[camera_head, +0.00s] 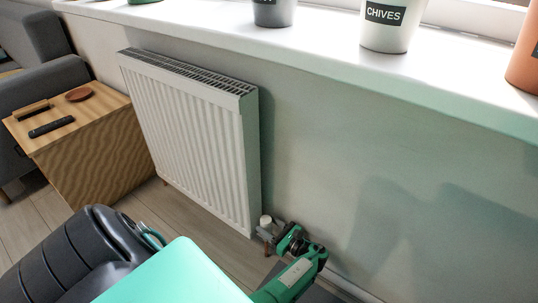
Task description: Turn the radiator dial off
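The white ribbed radiator (195,135) is fixed along the wall. A small pale dial (266,221) sits at its lower right corner, near the floor. My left gripper (283,240), green and black, is low beside the dial, just to its right. The gripper's tips are small and partly overlap the valve area, so I cannot tell whether they touch the dial or how far apart they are. The dial's markings are too small to read. My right gripper does not show.
A wooden side table (95,140) with a dark remote (51,127) and a reddish dish (79,94) stands left of the radiator. A grey sofa (40,85) is behind it. A white windowsill (300,50) with pots, one labelled CHIVES (388,25), juts out above.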

